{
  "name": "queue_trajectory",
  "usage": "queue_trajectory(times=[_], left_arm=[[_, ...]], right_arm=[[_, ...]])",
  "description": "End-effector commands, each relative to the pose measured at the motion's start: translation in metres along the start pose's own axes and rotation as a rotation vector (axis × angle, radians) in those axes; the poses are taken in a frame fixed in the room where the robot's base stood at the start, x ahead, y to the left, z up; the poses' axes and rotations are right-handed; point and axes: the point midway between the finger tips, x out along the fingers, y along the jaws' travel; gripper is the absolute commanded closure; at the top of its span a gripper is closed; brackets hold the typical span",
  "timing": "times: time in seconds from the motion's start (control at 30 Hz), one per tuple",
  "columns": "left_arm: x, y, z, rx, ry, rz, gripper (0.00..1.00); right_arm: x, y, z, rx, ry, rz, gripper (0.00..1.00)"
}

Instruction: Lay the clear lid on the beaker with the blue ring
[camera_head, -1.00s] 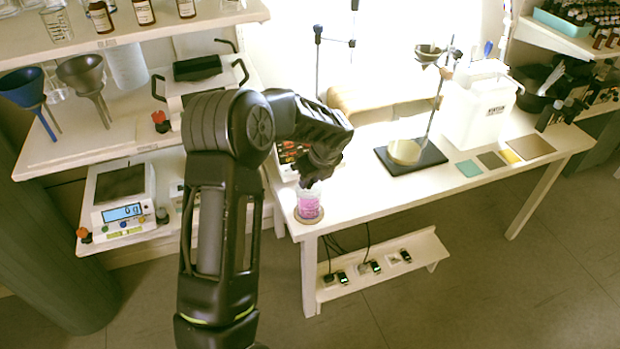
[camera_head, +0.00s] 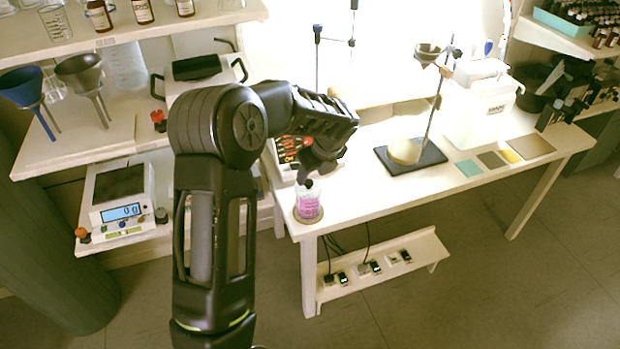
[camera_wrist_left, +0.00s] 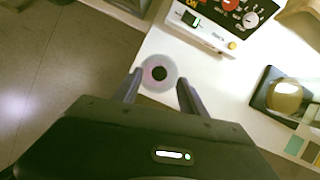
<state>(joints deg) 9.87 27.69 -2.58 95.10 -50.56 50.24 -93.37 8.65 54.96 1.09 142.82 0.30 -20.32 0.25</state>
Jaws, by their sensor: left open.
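A beaker with pink-purple contents (camera_head: 308,207) stands upright on a round coaster at the near left corner of the white table. A clear lid with a black knob (camera_head: 308,183) appears to lie on its top; the lid also shows from above in the left wrist view (camera_wrist_left: 147,74). I cannot make out a blue ring clearly at this size. My left gripper (camera_head: 316,172) is just above the beaker. In the left wrist view my left gripper (camera_wrist_left: 160,82) is open, its fingers apart on both sides of the knob. My right gripper is not in view.
A white device with a dark and red panel (camera_head: 287,150) stands just behind the beaker. A retort stand on a black base (camera_head: 432,158) with a round pale dish is further right. The table front between them is clear. A scale (camera_head: 121,205) sits on the left shelf.

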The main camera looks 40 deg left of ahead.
Motion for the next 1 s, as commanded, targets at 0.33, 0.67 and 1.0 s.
queue_trajectory(times=[0.33, 0.67, 1.0], left_arm=[[-0.043, 0.0, 0.0, 0.0, -0.001, -0.001, 0.51], [-0.044, 0.0, 0.0, 0.001, 0.0, 0.0, 0.51], [-0.043, 0.0, 0.0, 0.001, 0.0, 0.0, 0.51]], right_arm=[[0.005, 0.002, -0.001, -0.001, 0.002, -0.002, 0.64], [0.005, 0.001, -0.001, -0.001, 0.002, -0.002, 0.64], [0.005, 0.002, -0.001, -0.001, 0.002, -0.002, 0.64]])
